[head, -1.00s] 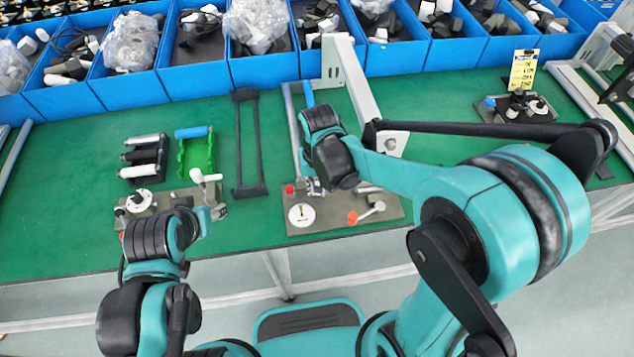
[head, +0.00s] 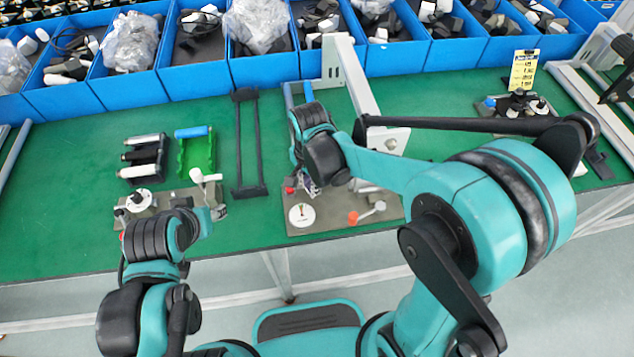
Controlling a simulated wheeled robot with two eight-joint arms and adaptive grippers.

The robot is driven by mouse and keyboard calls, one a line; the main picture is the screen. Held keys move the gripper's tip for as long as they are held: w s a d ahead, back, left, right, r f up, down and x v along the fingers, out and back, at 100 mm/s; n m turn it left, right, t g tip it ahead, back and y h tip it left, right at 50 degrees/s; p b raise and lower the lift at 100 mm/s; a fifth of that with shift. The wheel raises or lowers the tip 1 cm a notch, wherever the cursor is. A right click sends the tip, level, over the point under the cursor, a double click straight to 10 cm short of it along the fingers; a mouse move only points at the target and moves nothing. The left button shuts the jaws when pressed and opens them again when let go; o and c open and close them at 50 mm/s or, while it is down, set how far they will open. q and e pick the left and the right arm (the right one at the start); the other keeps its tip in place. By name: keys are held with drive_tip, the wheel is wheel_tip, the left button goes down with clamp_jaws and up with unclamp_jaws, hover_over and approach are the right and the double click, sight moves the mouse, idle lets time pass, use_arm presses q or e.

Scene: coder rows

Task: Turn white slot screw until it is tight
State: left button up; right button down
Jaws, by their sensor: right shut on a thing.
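My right gripper (head: 308,188) points down just above and behind this disc, beside a red knob. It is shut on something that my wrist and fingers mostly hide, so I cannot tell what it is. My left gripper (head: 213,212) is at the right end of the left plate, near a white-topped lever (head: 205,178). Its finger opening is too small to read.
The left plate also carries a white round knob (head: 139,199). An orange-ended crank (head: 366,212) is right of the disc. Behind stand a black tray (head: 144,158), a green holder (head: 196,150) and a black frame (head: 238,140). Blue bins (head: 199,82) line the back.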

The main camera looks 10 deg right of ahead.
drive_tip(key=m, duration=0.2)
drive_tip(key=w+m, duration=0.1)
drive_tip(key=m, duration=0.7)
drive_tip(key=shift+w+a, duration=0.15)
drive_tip(key=shift+w, duration=0.15)
drive_tip(key=c, duration=1.6)
unclamp_jaws()
drive_tip(key=shift+w+f, duration=0.1)
drive_tip(key=shift+o, duration=0.2)
drive_tip(key=shift+w+f, duration=0.1)
drive_tip(key=shift+w, duration=0.15)
drive_tip(key=shift+s, duration=0.1)
